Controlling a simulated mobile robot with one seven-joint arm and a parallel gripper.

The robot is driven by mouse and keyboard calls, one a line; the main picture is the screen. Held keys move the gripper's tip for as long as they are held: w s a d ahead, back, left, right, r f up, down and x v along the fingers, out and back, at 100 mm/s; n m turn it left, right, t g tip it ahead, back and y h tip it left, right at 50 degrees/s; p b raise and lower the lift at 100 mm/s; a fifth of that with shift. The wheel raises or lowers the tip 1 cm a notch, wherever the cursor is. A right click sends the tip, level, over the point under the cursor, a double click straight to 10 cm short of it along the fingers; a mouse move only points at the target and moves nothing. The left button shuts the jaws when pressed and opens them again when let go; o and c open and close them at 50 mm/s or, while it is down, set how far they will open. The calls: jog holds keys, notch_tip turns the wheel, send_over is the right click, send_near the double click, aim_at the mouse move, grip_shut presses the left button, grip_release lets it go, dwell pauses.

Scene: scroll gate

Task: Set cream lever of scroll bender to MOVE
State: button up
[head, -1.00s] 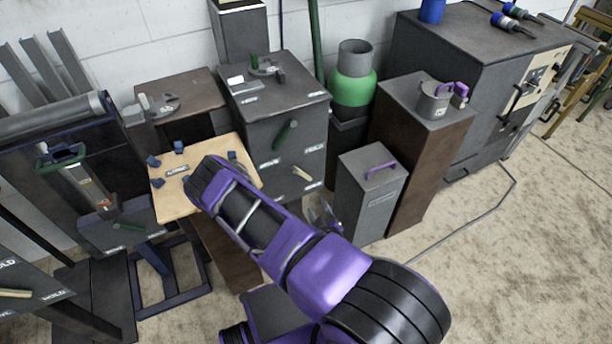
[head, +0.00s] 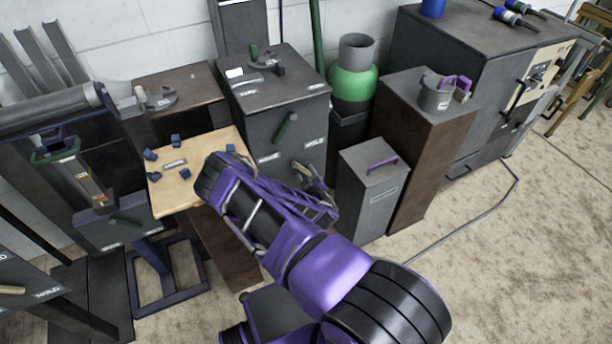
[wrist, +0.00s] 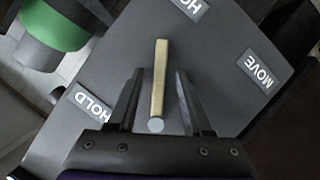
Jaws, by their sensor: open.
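The scroll bender is a dark grey cabinet (head: 265,125) with a green lever (head: 287,128) and a cream lever (head: 300,168) low on its front. In the wrist view the cream lever (wrist: 160,75) points up from its round pivot, nearest the upper HOLD label (wrist: 188,8). The MOVE label (wrist: 258,69) lies to its right and another HOLD label (wrist: 90,102) to its left. My gripper (wrist: 160,85) is open, with one finger on each side of the lever and a visible gap to both. In the head view my gripper (head: 318,188) is at the cabinet front.
A small grey box (head: 370,190) with a purple handle stands just right of my gripper. A wooden-topped stand (head: 190,190) with blue blocks is left of my arm. A green gas cylinder (head: 353,82) stands behind. Open floor (head: 450,260) lies to the right.

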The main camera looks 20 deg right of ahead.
jog(key=shift+w, duration=0.15)
grip_shut()
dwell(1.4)
